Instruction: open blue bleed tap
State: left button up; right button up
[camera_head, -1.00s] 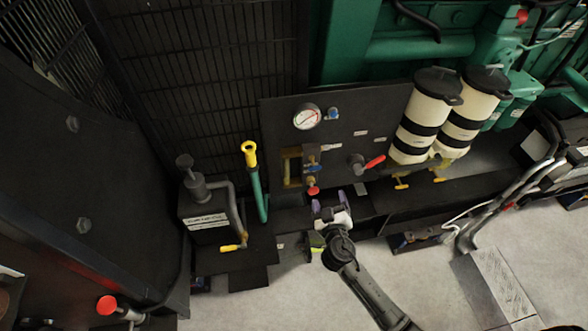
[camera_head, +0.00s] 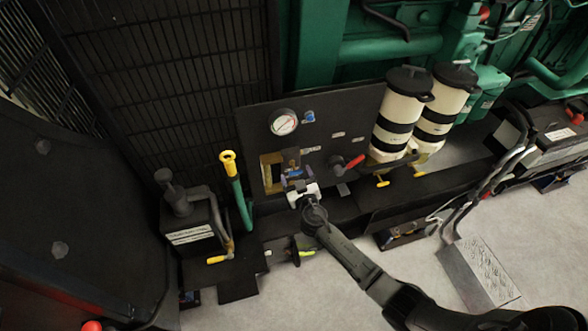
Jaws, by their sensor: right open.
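A small blue tap (camera_head: 309,116) is on the dark panel (camera_head: 345,108), just right of the round pressure gauge (camera_head: 284,122). Below it a brass-coloured valve fitting (camera_head: 270,172) with a dark block (camera_head: 290,155) is mounted on the panel. My right gripper (camera_head: 292,176) is open at the lower part of this fitting, below the blue tap and apart from it. It hides the fitting's lower end; contact cannot be told. My left gripper is not in view.
A red-handled valve (camera_head: 354,162) is close to the right of my right gripper. Two cream canisters (camera_head: 397,115) (camera_head: 440,105) stand further right. A green pipe with a yellow top (camera_head: 236,185) and a hand pump (camera_head: 190,215) are at the left.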

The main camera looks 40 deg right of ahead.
aim_at(294, 168)
jog(key=shift+x, duration=1.5)
jog(key=shift+w, duration=0.15)
jog(key=shift+c, duration=0.4)
jog(key=c, duration=0.7)
